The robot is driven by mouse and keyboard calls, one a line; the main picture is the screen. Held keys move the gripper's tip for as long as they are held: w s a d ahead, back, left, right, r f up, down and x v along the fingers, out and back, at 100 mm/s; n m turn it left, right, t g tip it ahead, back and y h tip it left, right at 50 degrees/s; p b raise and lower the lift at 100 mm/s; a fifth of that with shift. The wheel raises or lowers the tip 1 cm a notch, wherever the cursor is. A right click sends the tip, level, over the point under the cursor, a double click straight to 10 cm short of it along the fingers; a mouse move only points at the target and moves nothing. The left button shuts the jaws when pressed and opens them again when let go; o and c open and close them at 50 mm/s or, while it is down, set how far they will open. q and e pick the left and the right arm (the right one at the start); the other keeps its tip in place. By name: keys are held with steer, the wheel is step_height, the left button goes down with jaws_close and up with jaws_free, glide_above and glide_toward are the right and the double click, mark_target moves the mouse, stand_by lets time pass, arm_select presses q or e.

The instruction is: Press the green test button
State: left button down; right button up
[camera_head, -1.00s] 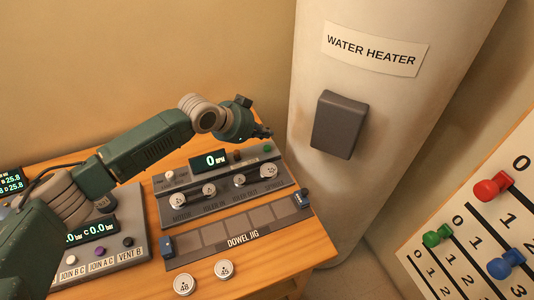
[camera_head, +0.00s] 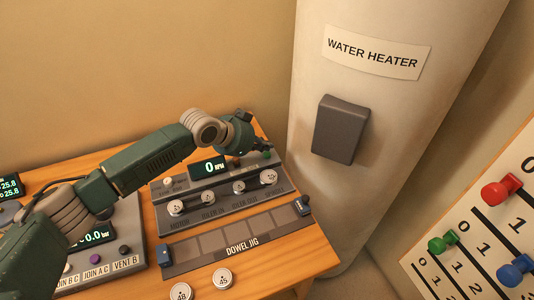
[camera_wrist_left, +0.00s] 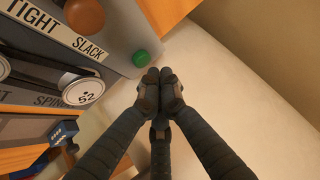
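The green button (camera_wrist_left: 141,58) sits at the corner of a grey panel in the left wrist view, close to the labels TIGHT and SLACK. In the head view the green button (camera_head: 266,155) is a small spot at the panel's far right end, partly covered by my gripper. My left gripper (camera_wrist_left: 160,76) is shut and holds nothing. In the left wrist view its fingertips show just right of and below the button, beyond the panel edge. In the head view my left gripper (camera_head: 261,148) is right at the button; contact cannot be told. My right gripper is not in view.
A brown round knob (camera_wrist_left: 85,15) is close to the button. The panel has a display (camera_head: 208,168) reading 0 and several numbered pulleys. The water heater (camera_head: 340,70) stands just right of the table.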

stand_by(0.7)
arm_select(q)
steer(key=shift+f, duration=0.4)
steer(key=shift+f+b, duration=0.4)
steer(key=shift+f, duration=0.1)
stand_by(0.5)
steer(key=shift+r, duration=0.1)
steer(key=shift+r+p, duration=0.65)
steer(key=shift+p, duration=0.1)
steer(key=shift+r, duration=0.15)
